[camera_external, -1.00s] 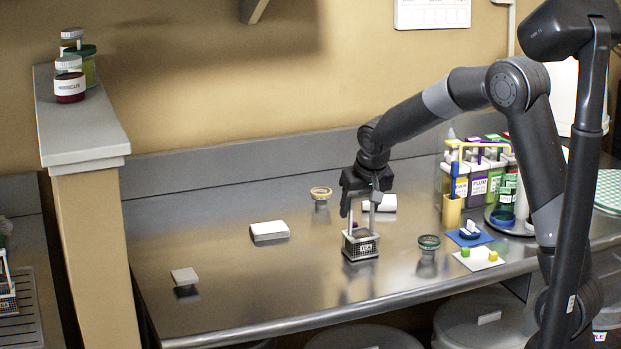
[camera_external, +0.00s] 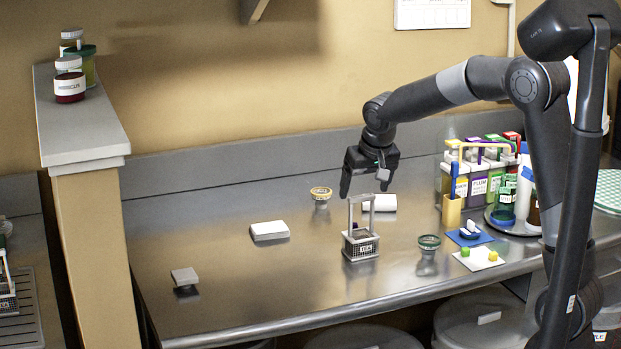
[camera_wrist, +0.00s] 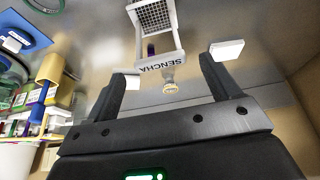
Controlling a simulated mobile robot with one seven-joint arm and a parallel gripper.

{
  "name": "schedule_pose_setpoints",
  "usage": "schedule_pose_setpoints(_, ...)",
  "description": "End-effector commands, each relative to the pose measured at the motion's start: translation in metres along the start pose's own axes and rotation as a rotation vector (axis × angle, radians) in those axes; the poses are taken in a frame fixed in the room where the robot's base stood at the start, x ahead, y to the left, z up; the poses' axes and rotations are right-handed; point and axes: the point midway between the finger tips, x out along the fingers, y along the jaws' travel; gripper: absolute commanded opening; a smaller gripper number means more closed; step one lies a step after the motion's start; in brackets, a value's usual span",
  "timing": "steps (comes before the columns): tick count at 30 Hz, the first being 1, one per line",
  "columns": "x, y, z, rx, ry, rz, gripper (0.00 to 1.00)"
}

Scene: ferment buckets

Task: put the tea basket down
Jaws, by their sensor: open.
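Something dark purple sits in or behind the basket; I cannot tell which.
A yellow pen holder (camera_external: 452,210) and coloured boxes (camera_external: 495,185) stand at right. The counter's front left is mostly clear.

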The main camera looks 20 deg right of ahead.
Motion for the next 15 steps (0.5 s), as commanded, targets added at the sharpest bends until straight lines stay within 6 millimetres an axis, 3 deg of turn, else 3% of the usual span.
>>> schedule_pose_setpoints(6, -0.041, 0.000, 0.000, 0.000, 0.001, 0.000, 0.81)
schedule_pose_setpoints(15, -0.058, 0.001, 0.000, 0.001, -0.001, 0.001, 0.81)
